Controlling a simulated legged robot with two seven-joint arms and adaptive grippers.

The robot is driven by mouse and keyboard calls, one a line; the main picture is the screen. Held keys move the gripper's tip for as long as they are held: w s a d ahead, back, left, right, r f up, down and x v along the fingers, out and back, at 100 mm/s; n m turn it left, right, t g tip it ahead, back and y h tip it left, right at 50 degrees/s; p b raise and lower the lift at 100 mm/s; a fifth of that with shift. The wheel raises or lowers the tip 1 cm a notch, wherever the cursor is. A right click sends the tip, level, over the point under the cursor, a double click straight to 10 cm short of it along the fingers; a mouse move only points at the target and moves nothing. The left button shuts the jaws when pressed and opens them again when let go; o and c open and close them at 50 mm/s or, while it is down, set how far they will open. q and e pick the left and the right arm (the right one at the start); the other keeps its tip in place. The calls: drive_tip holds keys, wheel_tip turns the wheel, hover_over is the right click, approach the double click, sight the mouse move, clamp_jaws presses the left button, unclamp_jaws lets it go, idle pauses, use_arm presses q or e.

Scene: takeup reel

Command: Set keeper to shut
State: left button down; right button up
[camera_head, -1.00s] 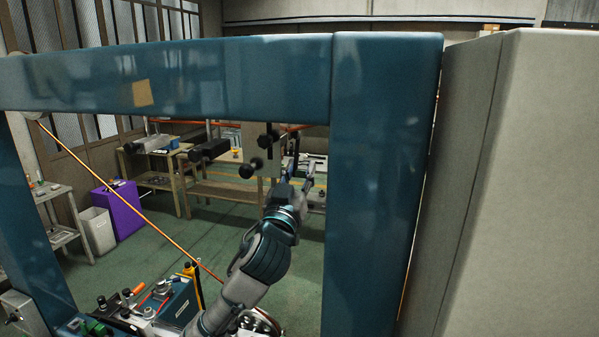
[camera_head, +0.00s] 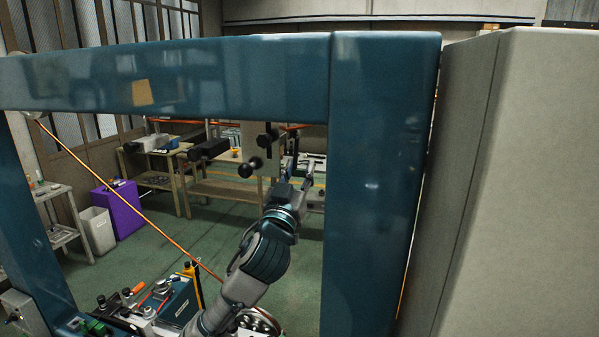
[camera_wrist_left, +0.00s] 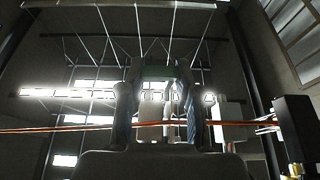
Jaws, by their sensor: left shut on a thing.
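My left gripper (camera_head: 299,165) is at the far end of my arm, beyond the blue frame's opening, beside a black fitting with round knobs (camera_head: 250,167). In the left wrist view my left gripper (camera_wrist_left: 160,82) has its two fingers on either side of a dark green part (camera_wrist_left: 155,72) at the tips. It is shut on that part. I cannot tell for sure whether this part is the keeper. An orange line (camera_wrist_left: 60,130) crosses behind the fingers. My right gripper is not in view.
The blue frame (camera_head: 380,190) stands close in front, with a large grey cabinet (camera_head: 525,180) at its right. An orange cable (camera_head: 125,188) runs diagonally through the opening. Workbenches (camera_head: 225,190), a purple bin (camera_head: 118,210) and a white bin (camera_head: 98,230) stand farther back.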

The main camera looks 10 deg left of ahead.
use_arm(q)
drive_tip(key=c, duration=0.8)
unclamp_jaws()
drive_tip(key=shift+s+r, duration=0.1)
drive_tip(key=v, duration=1.2)
